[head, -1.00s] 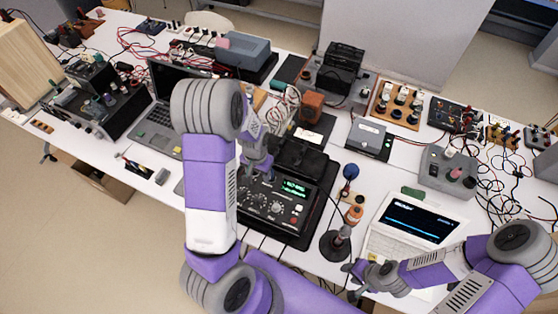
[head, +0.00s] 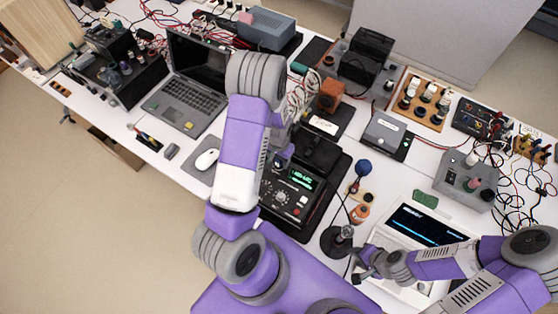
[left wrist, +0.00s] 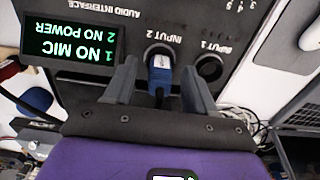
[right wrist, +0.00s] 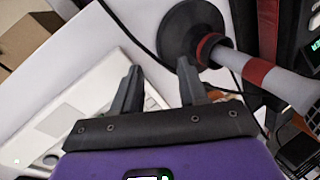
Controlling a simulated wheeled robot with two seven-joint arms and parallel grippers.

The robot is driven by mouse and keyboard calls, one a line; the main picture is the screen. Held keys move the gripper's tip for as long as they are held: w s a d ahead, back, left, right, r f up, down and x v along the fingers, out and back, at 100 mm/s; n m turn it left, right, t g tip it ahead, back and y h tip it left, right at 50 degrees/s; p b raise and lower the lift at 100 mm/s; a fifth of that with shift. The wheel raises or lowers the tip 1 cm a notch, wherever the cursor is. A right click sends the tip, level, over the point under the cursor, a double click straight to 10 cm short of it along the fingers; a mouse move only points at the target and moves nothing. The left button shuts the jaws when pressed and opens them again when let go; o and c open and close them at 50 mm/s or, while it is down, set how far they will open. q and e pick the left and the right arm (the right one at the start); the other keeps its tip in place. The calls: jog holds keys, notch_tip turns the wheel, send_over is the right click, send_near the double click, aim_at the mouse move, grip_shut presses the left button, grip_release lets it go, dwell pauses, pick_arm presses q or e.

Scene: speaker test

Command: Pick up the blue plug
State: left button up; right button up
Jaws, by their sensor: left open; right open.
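The blue plug (left wrist: 161,74) sits in the socket marked INPUT 2 on the dark audio interface (left wrist: 228,35), with its dark cable trailing toward me. My left gripper (left wrist: 159,66) is open, with one finger on each side of the plug and gaps showing between. In the head view, my left gripper (head: 284,152) is at the audio interface (head: 318,207), and my arm hides part of the scene there. My right gripper (right wrist: 159,66) is open and empty above the white laptop (right wrist: 75,115). It also shows low on the right in the head view (head: 357,266).
The interface display (left wrist: 68,42) reads NO MIC and NO POWER. A microphone stand (head: 338,240) with a round dark base is close to my right gripper. A mouse (head: 206,159) and a grey laptop (head: 185,98) lie left of my left arm. Loose cables crowd the right side.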

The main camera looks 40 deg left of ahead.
pick_arm(q)
grip_shut()
jog(key=shift+r, duration=0.1)
